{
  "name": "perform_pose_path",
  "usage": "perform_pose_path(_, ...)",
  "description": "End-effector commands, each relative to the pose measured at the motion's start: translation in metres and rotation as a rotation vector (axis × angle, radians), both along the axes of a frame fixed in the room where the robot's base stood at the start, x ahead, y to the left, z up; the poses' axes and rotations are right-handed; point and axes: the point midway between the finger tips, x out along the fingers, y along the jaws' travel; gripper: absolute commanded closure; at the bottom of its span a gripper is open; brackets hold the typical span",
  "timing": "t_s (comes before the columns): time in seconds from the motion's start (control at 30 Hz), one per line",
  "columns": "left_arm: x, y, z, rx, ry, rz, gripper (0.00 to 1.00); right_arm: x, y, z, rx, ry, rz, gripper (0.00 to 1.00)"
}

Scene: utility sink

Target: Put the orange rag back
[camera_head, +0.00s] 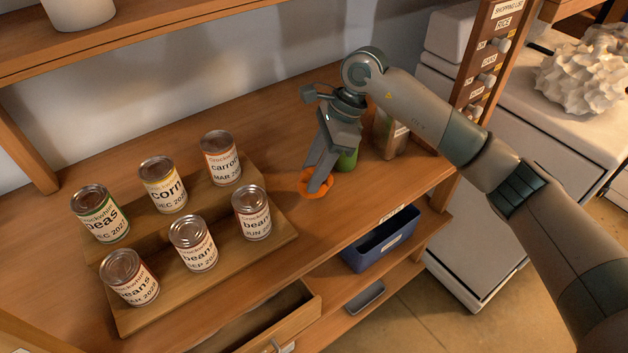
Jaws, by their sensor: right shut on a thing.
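I cannot tell whether the rag still touches the counter. My left gripper is out of view.
A stepped wooden rack (278,235) with several labelled cans stands at left. A blue bin (372,257) and an open drawer (290,318) lie below the counter's front edge.

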Motion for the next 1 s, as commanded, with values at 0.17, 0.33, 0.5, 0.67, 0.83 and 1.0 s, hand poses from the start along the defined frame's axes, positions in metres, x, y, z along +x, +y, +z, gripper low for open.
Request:
perform_pose_path(0.17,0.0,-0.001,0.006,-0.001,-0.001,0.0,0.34,0.0,0.0,-0.005,-0.001,0.003,-0.001,0.87)
perform_pose_path(0.33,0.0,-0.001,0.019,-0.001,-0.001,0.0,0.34,-0.001,0.0,-0.025,-0.001,0.004,-0.002,0.87)
perform_pose_path(0.5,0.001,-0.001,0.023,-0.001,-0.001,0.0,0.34,0.0,0.0,-0.039,0.0,0.0,-0.001,0.87)
perform_pose_path(0.67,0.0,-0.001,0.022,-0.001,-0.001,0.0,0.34,0.0,0.0,-0.04,0.0,0.0,0.0,0.93)
perform_pose_path(0.83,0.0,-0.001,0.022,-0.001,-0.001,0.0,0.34,0.0,0.0,-0.04,0.0,0.0,0.0,0.43)
perform_pose_path(1.0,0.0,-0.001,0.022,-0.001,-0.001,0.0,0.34,0.0,0.0,-0.04,0.0,0.0,0.0,0.43)
